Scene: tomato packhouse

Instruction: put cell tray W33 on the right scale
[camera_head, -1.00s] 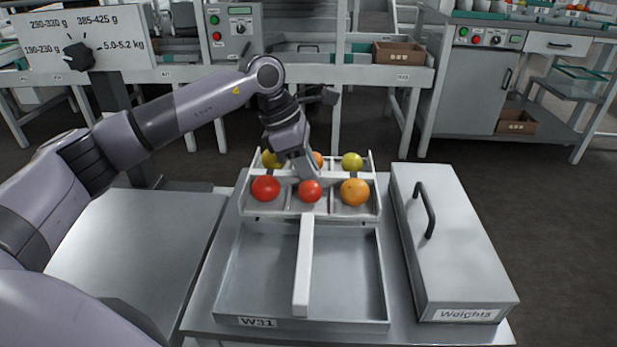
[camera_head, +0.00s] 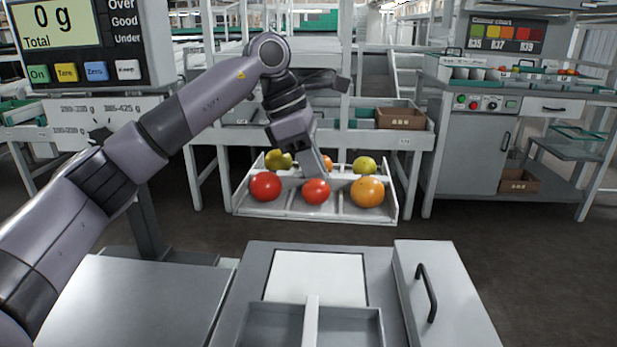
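A white cell tray (camera_head: 290,212) holds red, orange and yellow-green tomatoes in two rows of cells. No W33 label is readable on it. It hangs level in the air beyond the far edge of the grey table. My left gripper (camera_head: 318,165) reaches down into the middle of the tray, behind the middle red tomato, and appears shut on its central divider; the tomatoes partly hide the fingertips. A flat grey metal platform (camera_head: 130,300) lies at the lower left, with a display (camera_head: 70,35) reading 0 g above it. My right gripper is not in view.
On the grey table (camera_head: 262,255) are a bare white square (camera_head: 318,275), an empty grey tray (camera_head: 260,320) with an upright white bar, and a lidded metal box (camera_head: 450,300) with a black handle at right. Benches stand behind.

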